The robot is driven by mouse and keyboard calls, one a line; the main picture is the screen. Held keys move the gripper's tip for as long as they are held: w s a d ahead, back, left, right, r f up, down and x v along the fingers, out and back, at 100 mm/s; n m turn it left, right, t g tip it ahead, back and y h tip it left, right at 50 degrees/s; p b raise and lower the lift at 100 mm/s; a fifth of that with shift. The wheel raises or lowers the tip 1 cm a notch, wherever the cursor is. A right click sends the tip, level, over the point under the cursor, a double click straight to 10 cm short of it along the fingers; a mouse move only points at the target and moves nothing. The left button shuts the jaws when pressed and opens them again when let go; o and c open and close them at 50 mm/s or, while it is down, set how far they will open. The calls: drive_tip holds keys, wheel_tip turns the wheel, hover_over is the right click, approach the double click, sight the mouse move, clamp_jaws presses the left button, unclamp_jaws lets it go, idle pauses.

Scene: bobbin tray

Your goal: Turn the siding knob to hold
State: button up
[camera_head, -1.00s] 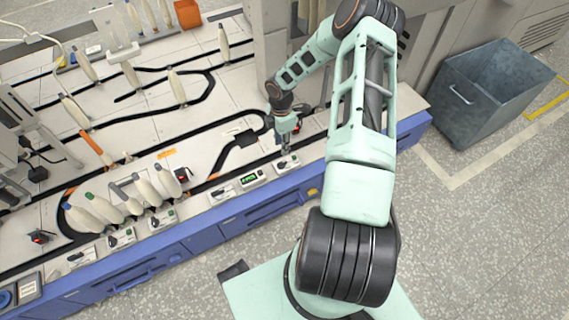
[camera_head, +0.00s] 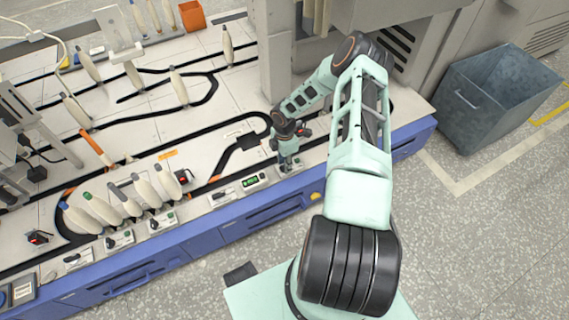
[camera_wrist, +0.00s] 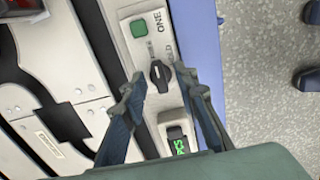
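The black knob (camera_wrist: 160,76) sits on a pale control panel (camera_wrist: 133,10) in the wrist view. Lettering reading ONE and a partly hidden "OLD" stand above it. The knob's long grip runs roughly up and down the picture; I cannot tell which mark it points to. My gripper (camera_wrist: 160,86) is open, with one finger to each side of the knob and a visible gap on both sides. In the head view, my gripper (camera_head: 287,161) is down at the panel on the bench's front edge and hides the knob.
A green square (camera_wrist: 139,28) is on the same panel, and a green-lit display (camera_wrist: 178,145) sits near the gripper's base. In the head view, similar switch panels (camera_head: 222,196) line the front edge. Several white bobbins (camera_head: 145,190) stand left. A metal bin (camera_head: 495,90) stands right.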

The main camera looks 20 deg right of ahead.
drive_tip(key=shift+c, duration=0.5)
clamp_jaws()
drive_tip(key=shift+m, duration=0.4)
drive_tip(key=m+b, duration=0.1)
drive_tip(key=m, duration=0.2)
drive_tip(key=shift+b, duration=0.3)
drive_tip(key=m+b, duration=0.1)
drive_tip(key=m, duration=0.2)
drive_tip(key=shift+m, duration=0.4)
drive_tip(key=m+b, duration=0.1)
drive_tip(key=m, duration=0.4)
drive_tip(key=shift+s+a+b, duration=0.1)
drive_tip(key=shift+b, duration=0.2)
drive_tip(key=m+b, duration=0.1)
drive_tip(key=m, duration=0.4)
drive_tip(key=shift+m, duration=0.3)
